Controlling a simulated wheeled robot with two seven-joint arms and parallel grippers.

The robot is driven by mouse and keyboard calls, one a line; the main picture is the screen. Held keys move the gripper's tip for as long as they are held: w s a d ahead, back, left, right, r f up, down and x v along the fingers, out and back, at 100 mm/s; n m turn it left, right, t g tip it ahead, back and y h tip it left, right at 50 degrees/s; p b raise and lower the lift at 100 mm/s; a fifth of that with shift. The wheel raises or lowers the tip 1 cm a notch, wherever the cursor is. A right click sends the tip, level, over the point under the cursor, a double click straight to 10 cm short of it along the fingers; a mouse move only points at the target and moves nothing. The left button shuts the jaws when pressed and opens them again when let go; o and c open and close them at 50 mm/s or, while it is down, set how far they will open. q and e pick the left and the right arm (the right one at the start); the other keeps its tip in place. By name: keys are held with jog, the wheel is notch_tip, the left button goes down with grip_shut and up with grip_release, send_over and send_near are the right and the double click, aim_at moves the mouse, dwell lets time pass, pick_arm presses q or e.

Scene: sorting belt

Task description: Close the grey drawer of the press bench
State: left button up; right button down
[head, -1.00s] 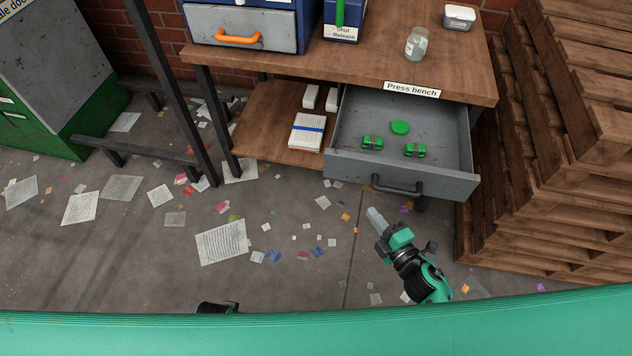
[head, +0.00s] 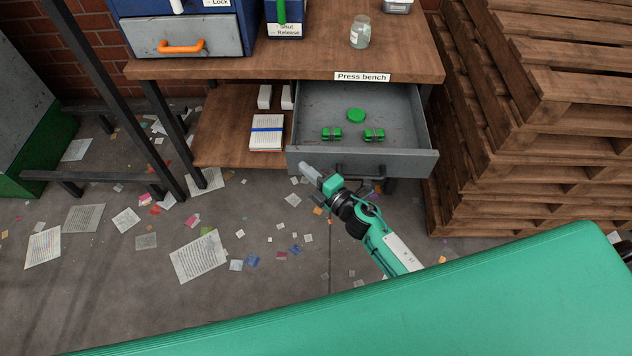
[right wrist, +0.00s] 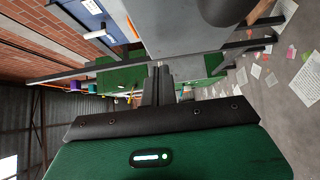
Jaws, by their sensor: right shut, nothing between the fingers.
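The grey drawer (head: 412,162) of the press bench (head: 285,65) stands open in the head view, pulled well out under the tabletop. Two green blocks (head: 331,134) and a green disc (head: 356,115) lie inside it. My left gripper is not in view.
A jar (head: 360,32) and a blue cabinet with an orange handle (head: 181,47) stand on the bench. A lower shelf (head: 222,140) holds a strapped paper stack (head: 267,133). Stacked pallets (head: 500,130) rise close on the right. Paper scraps litter the floor.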

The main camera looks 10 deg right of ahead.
aim_at(302, 155)
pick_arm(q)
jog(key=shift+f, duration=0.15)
pick_arm(e)
jog(key=shift+w+d, duration=0.2)
jog(key=shift+w, duration=0.35)
jog(key=shift+w+d, duration=0.15)
jog(key=shift+w, duration=0.35)
